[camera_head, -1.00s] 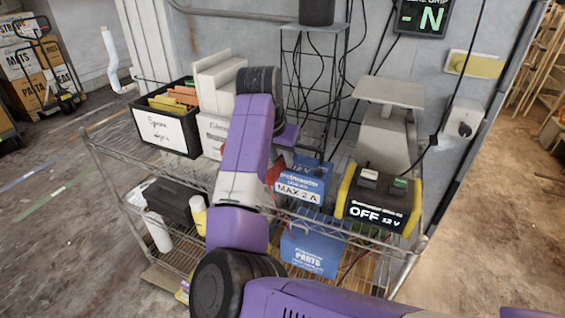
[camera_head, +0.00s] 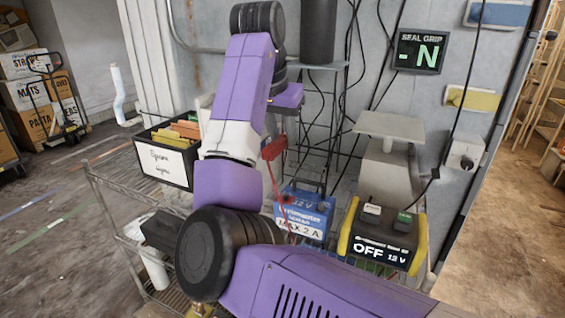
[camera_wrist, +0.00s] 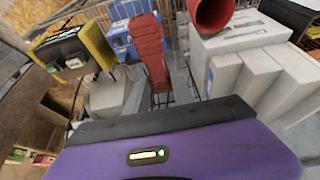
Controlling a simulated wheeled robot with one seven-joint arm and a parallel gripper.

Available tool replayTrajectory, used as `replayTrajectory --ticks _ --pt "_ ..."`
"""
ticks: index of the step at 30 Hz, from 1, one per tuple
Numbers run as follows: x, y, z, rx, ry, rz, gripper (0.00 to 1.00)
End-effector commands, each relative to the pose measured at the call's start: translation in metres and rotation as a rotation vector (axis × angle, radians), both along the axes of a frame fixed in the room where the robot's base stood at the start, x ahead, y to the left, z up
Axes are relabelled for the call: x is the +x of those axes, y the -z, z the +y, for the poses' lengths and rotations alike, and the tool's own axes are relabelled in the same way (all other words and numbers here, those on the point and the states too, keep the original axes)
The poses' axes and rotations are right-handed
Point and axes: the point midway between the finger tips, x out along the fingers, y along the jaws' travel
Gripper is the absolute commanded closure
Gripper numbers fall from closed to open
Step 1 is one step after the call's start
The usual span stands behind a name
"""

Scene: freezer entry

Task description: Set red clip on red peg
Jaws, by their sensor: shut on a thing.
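The red clip (camera_head: 273,149) hangs below my gripper (camera_head: 277,132) in the head view, above and left of the blue battery box (camera_head: 306,215). A thin red cable runs down from it. In the wrist view the clip (camera_wrist: 149,45) stands out beyond my gripper (camera_wrist: 160,88), between the grey fingers, which are shut on it. The clip is clear of the box in the head view. The blue box, marked MAX 2 A, shows partly behind the clip in the wrist view (camera_wrist: 124,38). I cannot clearly make out the red peg; red near the box's left top blends with the cable.
A yellow-black charger (camera_head: 383,240) reading OFF 12 V stands right of the box. A grey stand (camera_head: 389,170) is behind it. A black bin (camera_head: 163,155) stands at the left. A panel (camera_head: 421,52) reads SEAL GRIP -N. Dark cables hang along the wall.

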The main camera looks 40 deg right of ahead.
Motion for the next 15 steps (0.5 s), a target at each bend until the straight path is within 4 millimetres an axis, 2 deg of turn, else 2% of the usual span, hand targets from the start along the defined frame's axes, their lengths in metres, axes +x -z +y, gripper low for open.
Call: replayTrajectory --ticks 4,15 --pt "0.001 -0.024 0.001 0.000 -0.001 -0.002 1.00" --pt "0.000 -0.045 0.000 0.000 0.000 0.000 1.00"
